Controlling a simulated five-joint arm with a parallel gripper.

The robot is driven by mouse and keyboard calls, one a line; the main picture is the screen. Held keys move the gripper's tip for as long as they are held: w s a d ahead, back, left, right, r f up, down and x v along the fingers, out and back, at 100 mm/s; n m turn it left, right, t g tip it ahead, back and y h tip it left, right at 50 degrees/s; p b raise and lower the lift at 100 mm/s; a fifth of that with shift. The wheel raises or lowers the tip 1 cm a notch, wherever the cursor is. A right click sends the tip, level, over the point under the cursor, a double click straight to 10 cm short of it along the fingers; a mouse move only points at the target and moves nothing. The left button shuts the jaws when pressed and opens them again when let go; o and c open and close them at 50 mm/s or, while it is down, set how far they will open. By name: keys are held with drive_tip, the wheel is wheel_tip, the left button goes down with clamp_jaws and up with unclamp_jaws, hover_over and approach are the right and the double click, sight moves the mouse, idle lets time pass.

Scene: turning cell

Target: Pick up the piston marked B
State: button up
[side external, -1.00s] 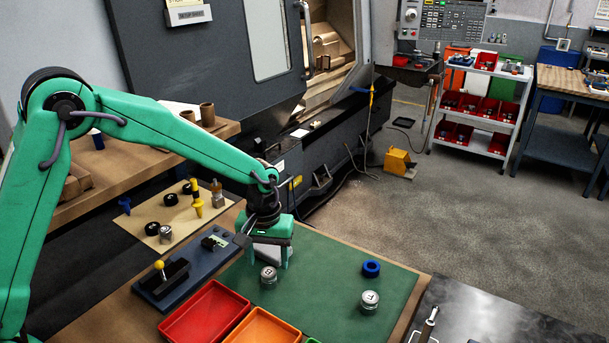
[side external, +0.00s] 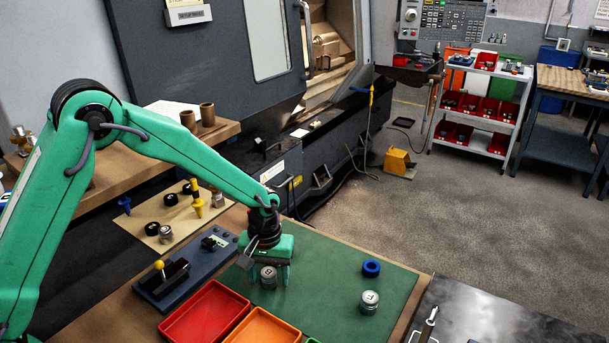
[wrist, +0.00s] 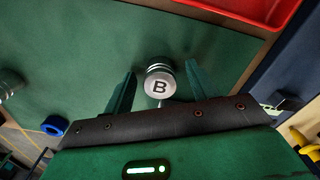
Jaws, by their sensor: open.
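The piston marked B (wrist: 159,83) is a silver cylinder with a dark B on its top. In the wrist view it stands between the two fingers of my gripper (wrist: 161,69), with a visible gap on each side. In the side view this piston (side external: 268,279) stands on the green mat (side external: 325,295), its mark too small to read surely. My gripper (side external: 276,280) is open and low over it, fingers pointing down. A second silver piston (side external: 369,303) stands to the right, its mark unclear; a piston also shows at the wrist view's left edge (wrist: 9,84).
A blue ring (side external: 371,268) lies on the mat near the second piston. A red tray (side external: 204,313) and an orange tray (side external: 262,330) lie at the near edge. The mat between the pistons is clear.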

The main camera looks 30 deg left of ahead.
sight(269, 273)
drive_tip(key=c, duration=1.1)
drive_tip(key=shift+r, duration=0.15)
drive_tip(key=shift+r, duration=0.5)
drive_tip(key=r, duration=0.3)
drive_tip(key=shift+s+d+r, duration=0.15)
drive_tip(key=shift+d, duration=0.1)
drive_tip(key=s+d+r, duration=0.4)
drive_tip(key=s+d, duration=0.1)
drive_tip(key=s+d+r, duration=0.2)
drive_tip(key=s, duration=0.1)
drive_tip(key=shift+d+r, duration=0.25)
drive_tip(key=shift+d, duration=0.1)
